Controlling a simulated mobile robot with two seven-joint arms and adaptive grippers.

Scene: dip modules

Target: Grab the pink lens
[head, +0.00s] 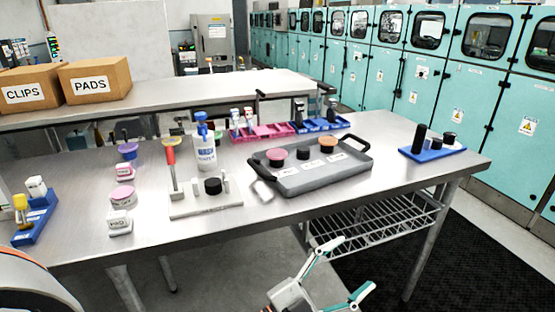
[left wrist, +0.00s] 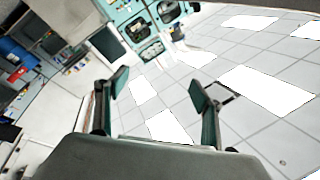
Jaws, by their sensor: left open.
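A round pink-topped piece (head: 277,155) sits at the left of the grey tray (head: 292,188), beside a black piece and an orange-topped one. Another round pink-topped piece (head: 123,195) stands on the left part of the table. I cannot tell for sure which is the pink lens. My left gripper (head: 346,268) is open and empty, low in front of the table's front edge and apart from both. Its spread fingers also show in the left wrist view (left wrist: 159,89), with nothing between them. My right gripper is not in view.
A white bottle (head: 203,150) and a red-topped tool (head: 171,170) stand left of the tray. A blue tray (head: 432,153) with black cylinders is at the right. Boxes (head: 95,80) stand on the back table. A wire shelf (head: 375,225) hangs below the front edge.

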